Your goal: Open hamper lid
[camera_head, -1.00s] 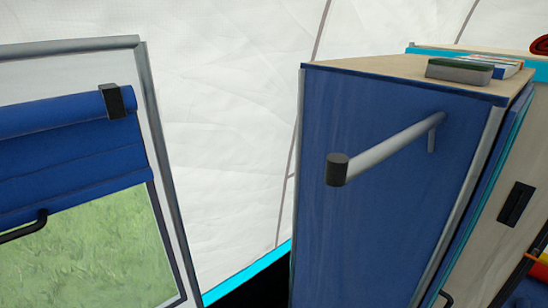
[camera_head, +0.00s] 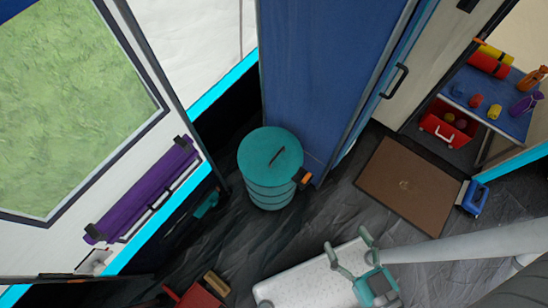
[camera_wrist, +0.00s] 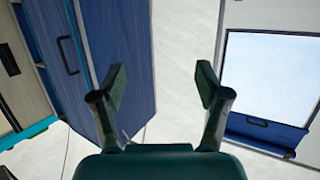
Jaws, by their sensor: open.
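The hamper is a round teal bin with ribbed sides (camera_head: 268,198), standing on the dark floor against the blue cabinet. Its teal lid (camera_head: 262,146) looks closed, with a small dark handle on top and an orange-and-black piece (camera_head: 302,177) at the right rim. My gripper (camera_head: 347,241) is open and empty in the head view, to the lower right of the hamper and apart from it. In the wrist view my gripper (camera_wrist: 162,78) has its fingers wide apart with only the tent wall between them. The hamper does not show in the wrist view.
The blue cabinet (camera_head: 320,75) rises behind the hamper. A purple roll (camera_head: 145,195) hangs at left. A red box (camera_head: 198,297) is at the bottom.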

